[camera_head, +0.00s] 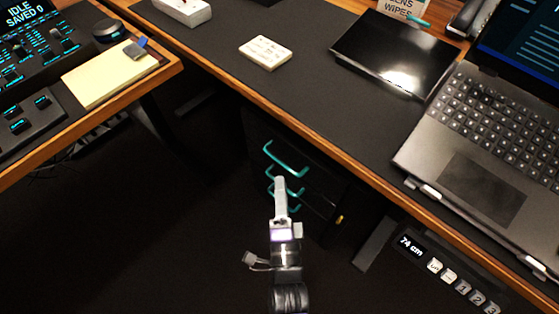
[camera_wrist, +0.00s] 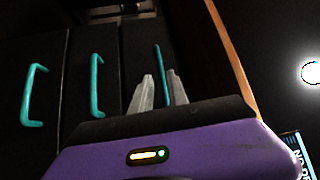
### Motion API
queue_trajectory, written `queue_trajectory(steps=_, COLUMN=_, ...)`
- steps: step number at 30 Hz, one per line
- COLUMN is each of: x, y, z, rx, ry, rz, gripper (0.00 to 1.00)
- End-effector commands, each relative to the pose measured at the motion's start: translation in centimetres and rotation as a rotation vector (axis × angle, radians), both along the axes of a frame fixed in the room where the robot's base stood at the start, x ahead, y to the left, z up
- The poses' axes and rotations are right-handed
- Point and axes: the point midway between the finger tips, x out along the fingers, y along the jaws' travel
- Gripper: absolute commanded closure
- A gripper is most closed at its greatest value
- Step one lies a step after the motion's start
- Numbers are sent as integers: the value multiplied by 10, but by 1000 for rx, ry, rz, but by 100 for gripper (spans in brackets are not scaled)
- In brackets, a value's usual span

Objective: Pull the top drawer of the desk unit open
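The dark desk unit (camera_head: 310,168) stands under the desk, with several teal bar handles on its front. The top drawer's handle (camera_head: 286,157) is the one nearest the desktop. In the wrist view the unit appears turned sideways, and the top handle (camera_wrist: 158,65) is the rightmost, beside the wooden desk edge. My gripper (camera_head: 280,183) is in front of the unit. In the wrist view its two grey fingers (camera_wrist: 160,85) are apart, with the top handle showing in the gap between them. I cannot tell how deep the handle sits between the fingertips. The top drawer looks shut.
Two lower handles (camera_wrist: 97,85) and (camera_wrist: 35,95) show in the wrist view. The wood-edged desktop (camera_head: 330,110) overhangs the unit and carries a laptop (camera_head: 490,150), a black tablet (camera_head: 395,55) and a white box (camera_head: 265,52). A height control panel (camera_head: 445,270) is at the right.

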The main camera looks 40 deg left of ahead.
Motion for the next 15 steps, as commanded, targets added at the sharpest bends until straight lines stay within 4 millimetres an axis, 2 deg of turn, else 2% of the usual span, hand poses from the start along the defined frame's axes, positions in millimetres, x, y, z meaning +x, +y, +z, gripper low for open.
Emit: queue_trajectory(steps=15, x=47, y=48, z=9, rx=2, ry=-1, rz=-1, gripper=80)
